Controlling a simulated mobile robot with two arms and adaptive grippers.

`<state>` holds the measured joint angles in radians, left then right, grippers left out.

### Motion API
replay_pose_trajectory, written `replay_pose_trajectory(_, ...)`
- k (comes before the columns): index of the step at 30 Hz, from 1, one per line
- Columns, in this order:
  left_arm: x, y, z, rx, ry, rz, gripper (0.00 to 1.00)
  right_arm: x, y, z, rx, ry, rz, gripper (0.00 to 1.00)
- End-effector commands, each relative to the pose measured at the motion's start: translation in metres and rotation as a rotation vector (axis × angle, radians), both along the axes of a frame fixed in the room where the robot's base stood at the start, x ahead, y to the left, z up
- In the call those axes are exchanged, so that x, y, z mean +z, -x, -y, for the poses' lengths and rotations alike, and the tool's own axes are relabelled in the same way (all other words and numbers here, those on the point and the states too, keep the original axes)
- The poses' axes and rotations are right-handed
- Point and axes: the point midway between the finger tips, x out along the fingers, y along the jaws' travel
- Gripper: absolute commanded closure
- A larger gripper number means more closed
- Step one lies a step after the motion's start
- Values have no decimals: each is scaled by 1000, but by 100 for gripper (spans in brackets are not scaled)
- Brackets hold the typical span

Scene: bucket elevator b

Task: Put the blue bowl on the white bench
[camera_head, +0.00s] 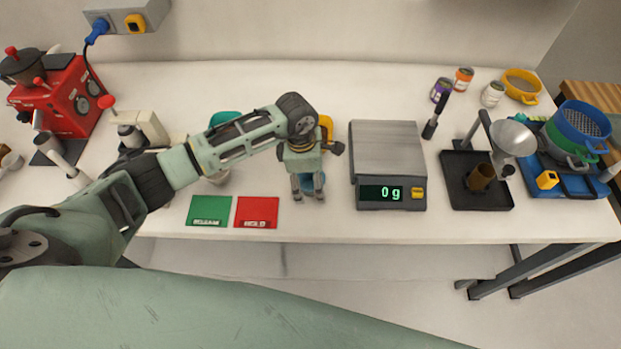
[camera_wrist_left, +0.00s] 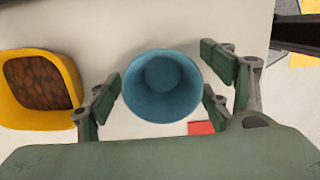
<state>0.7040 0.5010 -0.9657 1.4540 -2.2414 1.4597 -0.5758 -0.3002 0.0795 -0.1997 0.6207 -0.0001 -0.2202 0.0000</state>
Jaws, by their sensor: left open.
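The blue bowl (camera_wrist_left: 163,86) shows in the left wrist view, seen from above, open and empty. It sits between the spread fingers of my left gripper (camera_wrist_left: 160,90), with no clear grip on it. In the head view only a small blue patch of the bowl (camera_head: 313,184) shows behind the fingers of my left gripper (camera_head: 308,196), which points down over the white bench (camera_head: 300,233). The gripper hides most of the bowl. I cannot tell whether the bowl touches the bench. My right gripper is not in view.
A yellow container (camera_wrist_left: 12,103) of brown pieces stands left of the bowl in the wrist view. Green (camera_head: 209,210) and red (camera_head: 257,212) cards lie left of the gripper. A scale (camera_head: 384,140) reading 0 g stands to the right. A teal bowl (camera_head: 224,117) is behind my arm.

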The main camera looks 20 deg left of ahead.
Motion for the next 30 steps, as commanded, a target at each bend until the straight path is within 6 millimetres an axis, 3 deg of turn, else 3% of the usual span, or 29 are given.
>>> replay_pose_trajectory(11,7,-1,0,-1,1,4,27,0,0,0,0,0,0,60)
replay_pose_trajectory(24,93,2,-11,-1,0,5,27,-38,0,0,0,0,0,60)
replay_pose_trajectory(30,117,3,-13,0,-1,2,27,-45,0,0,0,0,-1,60)
